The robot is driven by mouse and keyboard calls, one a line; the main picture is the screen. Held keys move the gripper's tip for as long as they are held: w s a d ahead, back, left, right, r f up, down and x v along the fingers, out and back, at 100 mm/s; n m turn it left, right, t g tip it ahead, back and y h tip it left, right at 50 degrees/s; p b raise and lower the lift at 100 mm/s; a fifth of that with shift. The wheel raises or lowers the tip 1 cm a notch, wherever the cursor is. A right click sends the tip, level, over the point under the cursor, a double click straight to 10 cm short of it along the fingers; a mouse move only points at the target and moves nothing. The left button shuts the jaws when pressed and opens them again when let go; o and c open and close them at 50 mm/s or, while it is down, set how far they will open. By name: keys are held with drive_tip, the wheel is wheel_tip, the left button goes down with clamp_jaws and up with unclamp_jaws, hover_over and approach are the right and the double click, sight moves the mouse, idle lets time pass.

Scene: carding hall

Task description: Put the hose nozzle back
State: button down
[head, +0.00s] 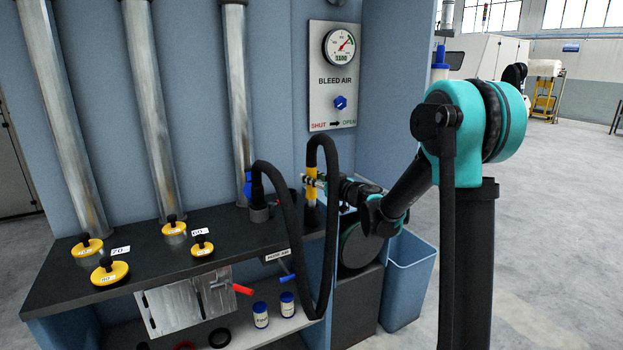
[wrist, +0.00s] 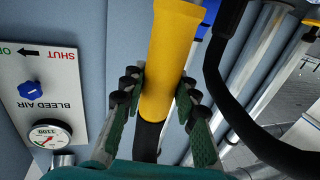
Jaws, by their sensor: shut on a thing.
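The yellow hose nozzle (head: 312,188) hangs upright with its end down, in front of the blue wall panel near the right end of the black bench. My gripper (head: 312,183) is shut around it from the right. In the wrist view the nozzle (wrist: 172,60) is large, between the two finger pads of my gripper (wrist: 158,100), and the black hose runs on from it. The black hose (head: 292,220) loops from a fitting on the bench below the bench edge and back up to the nozzle. I cannot clearly make out a holder for the nozzle.
The black bench (head: 150,255) carries several yellow round weights or caps. A BLEED AIR panel (head: 332,100) with gauge and blue knob is on the wall above. Metal pipes rise at left. A blue bin (head: 408,285) stands right of the bench, with open floor beyond.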

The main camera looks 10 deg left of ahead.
drive_tip(key=c, duration=1.2)
unclamp_jaws()
drive_tip(key=shift+f, duration=0.1)
drive_tip(key=shift+o, duration=0.2)
